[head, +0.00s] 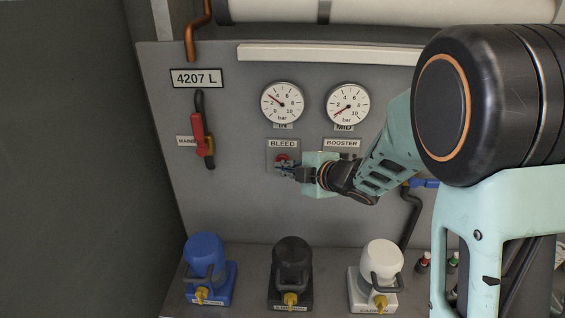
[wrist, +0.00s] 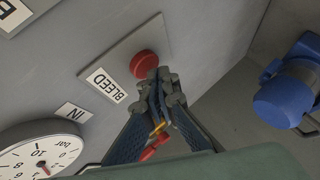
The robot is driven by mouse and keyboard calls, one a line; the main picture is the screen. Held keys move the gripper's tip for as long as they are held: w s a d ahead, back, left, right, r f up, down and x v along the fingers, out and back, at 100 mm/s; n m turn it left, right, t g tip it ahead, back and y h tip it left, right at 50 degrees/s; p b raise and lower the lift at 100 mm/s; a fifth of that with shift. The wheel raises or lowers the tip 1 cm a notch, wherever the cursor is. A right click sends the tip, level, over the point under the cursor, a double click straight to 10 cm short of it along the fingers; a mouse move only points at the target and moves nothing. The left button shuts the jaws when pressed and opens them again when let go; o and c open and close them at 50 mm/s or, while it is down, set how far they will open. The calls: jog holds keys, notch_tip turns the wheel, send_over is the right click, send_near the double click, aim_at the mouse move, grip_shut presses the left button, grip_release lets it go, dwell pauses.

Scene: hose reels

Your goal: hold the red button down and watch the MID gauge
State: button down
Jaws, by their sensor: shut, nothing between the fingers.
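A red button (head: 282,157) sits on a plate labelled BLEED, below the IN gauge. In the wrist view the red button (wrist: 144,63) stands on its plate, mostly uncovered. My gripper (head: 279,168) is shut and empty; its fingertips (wrist: 157,78) overlap the button's edge in the wrist view. I cannot tell whether they touch it or whether it is pressed. The MID gauge (head: 348,105) is in clear view in the head view; its red needle points lower left, near 0. The BOOSTER label (head: 342,143) is below it; what lies under that label is hidden by my gripper and wrist.
The IN gauge (head: 282,104) has its needle at upper left, around 2 to 3. A red lever (head: 197,134) is on the left of the panel, by the MAINS label. Blue (head: 205,262), black (head: 291,262) and white (head: 382,262) units with brass fittings stand below.

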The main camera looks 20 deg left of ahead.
jog(key=shift+w+a, duration=0.1)
jog(key=shift+w, duration=0.5)
dwell(2.1)
jog(key=shift+s, duration=0.1)
dwell(0.7)
jog(key=shift+s+d+b, duration=0.2)
jog(key=shift+s+b, duration=0.2)
jog(key=shift+s, duration=0.5)
jog(key=shift+s+d+b, duration=0.2)
jog(key=shift+s+b, duration=0.1)
jog(key=shift+s, duration=0.5)
jog(key=shift+s+d+b, duration=0.2)
jog(key=shift+s+b, duration=0.1)
jog(key=shift+s, duration=0.5)
jog(key=shift+s+d+b, duration=0.2)
jog(key=shift+s+b, duration=0.1)
jog(key=shift+s, duration=0.5)
